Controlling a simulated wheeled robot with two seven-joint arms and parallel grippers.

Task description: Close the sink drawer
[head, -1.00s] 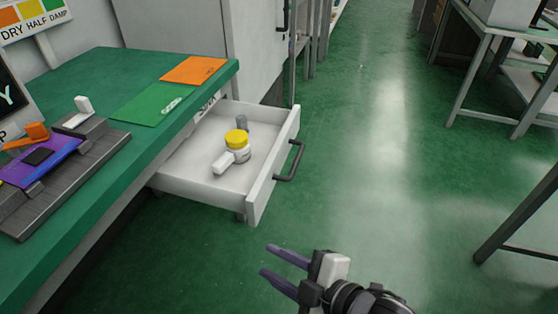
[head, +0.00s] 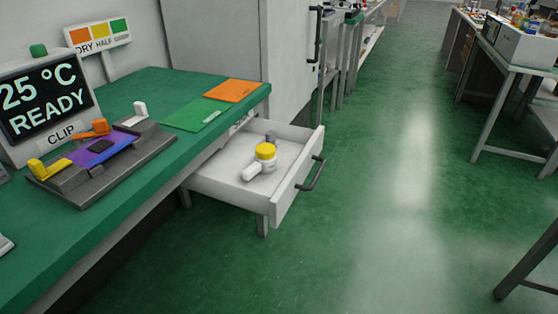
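The white drawer (head: 290,188) stands pulled out from under the green-topped bench, toward the right. A dark bar handle (head: 312,174) is on its front panel. Inside the drawer lie a white jar with a yellow lid (head: 265,152), a white piece (head: 252,172) leaning by it and a small grey cylinder (head: 270,137). Neither of my grippers shows in the head view now.
The green bench top (head: 150,90) holds a lever fixture (head: 103,160), a display reading 25 °C READY (head: 45,100), and green and orange sheets (head: 235,91). A grey cabinet stands behind the drawer. Green floor (head: 400,190) right of the drawer is clear; tables stand farther right.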

